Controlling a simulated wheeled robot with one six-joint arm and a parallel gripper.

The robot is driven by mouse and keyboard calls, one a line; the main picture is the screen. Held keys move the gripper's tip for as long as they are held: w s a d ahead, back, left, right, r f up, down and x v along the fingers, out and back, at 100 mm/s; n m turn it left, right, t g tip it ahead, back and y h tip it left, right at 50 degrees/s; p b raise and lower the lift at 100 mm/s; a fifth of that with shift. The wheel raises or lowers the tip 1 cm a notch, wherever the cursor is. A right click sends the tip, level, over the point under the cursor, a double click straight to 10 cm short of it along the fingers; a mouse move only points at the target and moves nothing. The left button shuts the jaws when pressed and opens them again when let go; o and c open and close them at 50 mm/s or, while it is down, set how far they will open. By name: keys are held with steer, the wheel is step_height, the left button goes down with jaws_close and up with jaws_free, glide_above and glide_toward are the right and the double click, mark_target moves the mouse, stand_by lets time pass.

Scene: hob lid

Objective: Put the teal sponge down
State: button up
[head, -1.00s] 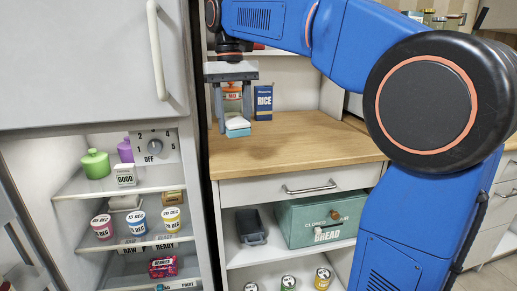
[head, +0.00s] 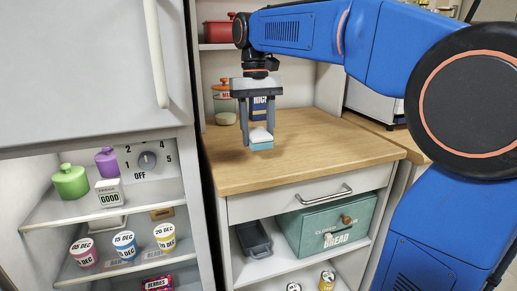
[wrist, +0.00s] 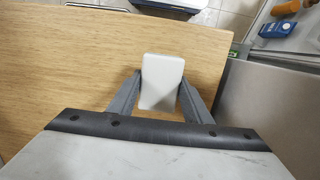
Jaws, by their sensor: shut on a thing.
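The teal sponge (head: 262,146) has a white top layer and a teal lower layer. My gripper (head: 260,136) is shut on it and holds it by its sides, pointing down over the wooden counter (head: 300,150). In the wrist view the white face of the sponge (wrist: 161,82) shows between the two grey fingers, with bare wood of the counter (wrist: 80,60) around it. I cannot tell how large the gap is between the sponge and the counter.
A blue rice box (head: 259,105) and an orange-lidded jar (head: 222,103) stand at the back of the counter, behind my gripper. The open fridge (head: 130,215) is to the left. The counter's right and front parts are clear. A teal bread bin (head: 325,225) sits on the shelf below.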

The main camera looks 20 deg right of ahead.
mark_target(258, 160)
steer(key=shift+f, duration=2.2)
steer(key=shift+f, duration=0.15)
steer(key=o, duration=0.9)
steer(key=shift+o, duration=0.2)
steer(key=r, duration=0.4)
steer(key=w+r, duration=0.1)
steer(key=r, duration=0.7)
steer(key=shift+w+r, duration=0.1)
steer(key=shift+w, duration=0.15)
